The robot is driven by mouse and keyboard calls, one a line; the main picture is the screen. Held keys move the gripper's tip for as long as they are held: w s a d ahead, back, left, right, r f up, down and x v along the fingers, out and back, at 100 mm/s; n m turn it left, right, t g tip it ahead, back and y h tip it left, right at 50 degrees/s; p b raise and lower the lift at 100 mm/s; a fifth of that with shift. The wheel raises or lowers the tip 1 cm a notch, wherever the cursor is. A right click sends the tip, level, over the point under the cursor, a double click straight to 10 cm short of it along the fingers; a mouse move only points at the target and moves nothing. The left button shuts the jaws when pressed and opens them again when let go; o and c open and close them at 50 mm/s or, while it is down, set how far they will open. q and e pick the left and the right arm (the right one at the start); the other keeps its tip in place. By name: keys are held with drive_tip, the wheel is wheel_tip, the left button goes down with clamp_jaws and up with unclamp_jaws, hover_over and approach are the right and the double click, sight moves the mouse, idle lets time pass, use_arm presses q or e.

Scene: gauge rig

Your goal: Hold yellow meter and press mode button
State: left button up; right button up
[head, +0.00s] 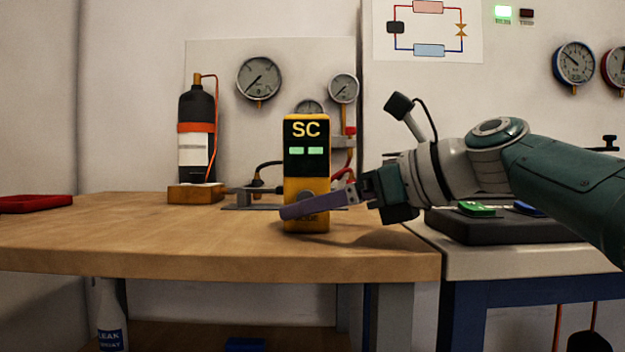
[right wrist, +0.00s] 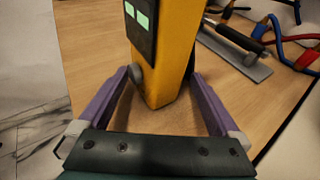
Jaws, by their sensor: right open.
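The yellow meter (head: 306,185) stands upright near the front of the wooden bench, its black screen showing "SC" and two green blocks. A round grey knob or button (head: 307,197) sits low on its face, partly behind a finger. My right gripper (head: 315,203) reaches in from the right, low on the meter. In the right wrist view its two purple fingers are open, one on each side of the meter (right wrist: 172,60); I see no clear grip. The round knob (right wrist: 135,73) shows near the left finger there. My left gripper is not in view.
A black cylinder (head: 196,130) with an orange band stands on a wooden block behind left. A red tray (head: 36,203) lies at the far left. Gauges (head: 259,78) hang on the back panel. A dark case (head: 500,228) is on the right bench. The bench (head: 150,235) left of the meter is clear.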

drive_tip(key=c, duration=1)
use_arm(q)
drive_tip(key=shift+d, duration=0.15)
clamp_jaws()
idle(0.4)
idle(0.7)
